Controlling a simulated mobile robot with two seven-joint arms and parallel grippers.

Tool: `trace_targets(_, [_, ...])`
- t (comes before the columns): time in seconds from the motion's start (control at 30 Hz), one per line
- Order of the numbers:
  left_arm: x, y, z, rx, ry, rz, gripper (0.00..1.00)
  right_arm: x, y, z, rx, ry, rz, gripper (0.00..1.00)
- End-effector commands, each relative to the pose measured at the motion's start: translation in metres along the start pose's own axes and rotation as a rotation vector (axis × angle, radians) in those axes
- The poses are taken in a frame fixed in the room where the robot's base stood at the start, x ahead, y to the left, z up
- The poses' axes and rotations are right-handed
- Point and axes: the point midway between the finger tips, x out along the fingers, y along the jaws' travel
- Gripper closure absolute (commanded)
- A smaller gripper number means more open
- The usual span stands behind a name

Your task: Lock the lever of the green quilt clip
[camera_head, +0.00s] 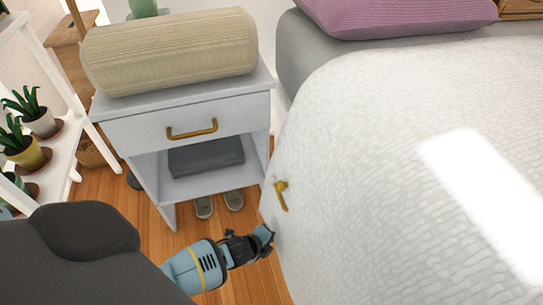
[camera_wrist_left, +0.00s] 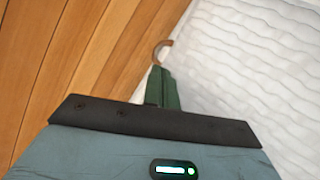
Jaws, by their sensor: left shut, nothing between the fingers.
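A small golden-yellow clip (camera_head: 281,195) with a rounded top and a narrow tail sits on the side edge of the white quilt (camera_head: 370,170) in the head view. I see no clip that is clearly green. My left gripper (camera_head: 268,235) is shut and empty, beside the hanging quilt and below the clip, apart from it. In the left wrist view, my shut fingers (camera_wrist_left: 162,78) look dark green. A brownish curved hook shape (camera_wrist_left: 162,50) shows just beyond their tips; I cannot tell whether it touches them. My right gripper is not in view.
A white nightstand (camera_head: 190,128) with a beige bolster (camera_head: 170,50) stands left of the bed. Grey slippers (camera_head: 218,203) lie under it. A white plant shelf (camera_head: 65,140) is at far left. Bare wooden floor (camera_head: 255,285) lies between my arm and the bed.

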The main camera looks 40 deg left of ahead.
Motion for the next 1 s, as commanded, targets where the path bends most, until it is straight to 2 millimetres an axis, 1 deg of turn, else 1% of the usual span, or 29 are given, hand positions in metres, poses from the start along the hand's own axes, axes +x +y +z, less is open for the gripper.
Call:
trace_targets(0.03, [-0.001,-0.003,0.002,0.002,0.0,-0.002,1.0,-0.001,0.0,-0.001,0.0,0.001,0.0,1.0])
trace_targets(0.37, [-0.002,-0.008,0.007,0.002,0.001,-0.002,1.0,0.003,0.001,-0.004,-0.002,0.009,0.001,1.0])
trace_targets(0.73, [-0.005,-0.013,0.009,0.104,-0.112,-0.093,1.0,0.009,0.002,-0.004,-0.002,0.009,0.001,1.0])
trace_targets(1.0, [-0.007,-0.018,0.013,0.159,-0.165,-0.136,1.0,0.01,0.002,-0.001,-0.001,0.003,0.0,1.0])
